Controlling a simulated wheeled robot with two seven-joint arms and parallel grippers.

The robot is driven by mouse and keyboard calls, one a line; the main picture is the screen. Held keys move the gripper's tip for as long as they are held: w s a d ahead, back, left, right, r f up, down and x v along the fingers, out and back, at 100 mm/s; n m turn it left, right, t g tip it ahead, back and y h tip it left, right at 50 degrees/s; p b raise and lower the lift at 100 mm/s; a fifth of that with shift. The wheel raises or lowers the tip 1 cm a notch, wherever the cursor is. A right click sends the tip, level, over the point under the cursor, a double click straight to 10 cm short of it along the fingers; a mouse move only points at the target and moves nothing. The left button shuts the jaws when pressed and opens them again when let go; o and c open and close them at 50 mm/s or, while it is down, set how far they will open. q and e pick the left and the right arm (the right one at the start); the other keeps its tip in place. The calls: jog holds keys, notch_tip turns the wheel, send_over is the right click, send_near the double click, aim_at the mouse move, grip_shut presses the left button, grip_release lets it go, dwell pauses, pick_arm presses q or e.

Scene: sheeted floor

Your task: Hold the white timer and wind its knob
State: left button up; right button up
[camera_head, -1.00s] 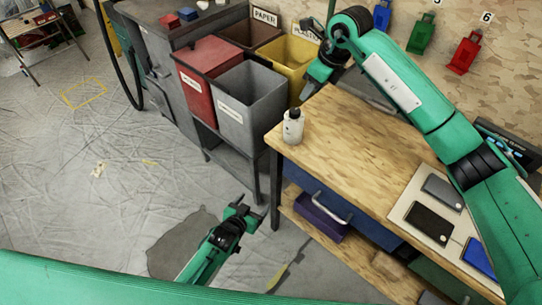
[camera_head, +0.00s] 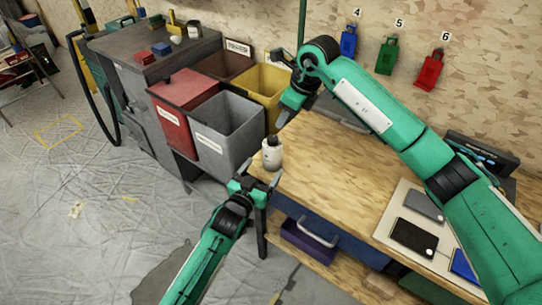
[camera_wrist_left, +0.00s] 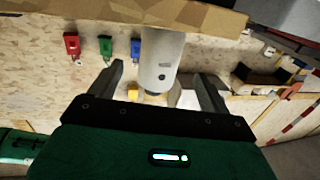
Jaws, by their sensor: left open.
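The white timer (camera_head: 272,157) stands upright at the near left corner of the wooden workbench, with a small darker top that may be its knob. My left gripper (camera_head: 261,174) is open at the bench edge, just in front of the timer. In the left wrist view, which is upside down, the timer (camera_wrist_left: 160,55) appears between the two spread fingers (camera_wrist_left: 158,72), with space on both sides. I cannot tell how deep it sits between them. My right gripper (camera_head: 285,112) hangs above the bench's far left end, behind the timer; its fingers are too unclear to read.
The workbench top (camera_head: 335,165) is clear in the middle. A light board (camera_head: 385,227) with dark flat pieces lies at right. A grey bin (camera_head: 230,130), a red bin (camera_head: 183,105) and a yellow bin (camera_head: 264,88) stand left of the bench. A drawer handle (camera_head: 318,234) juts out below.

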aim_at(273, 153)
pick_arm(q)
jog(key=x, duration=0.8)
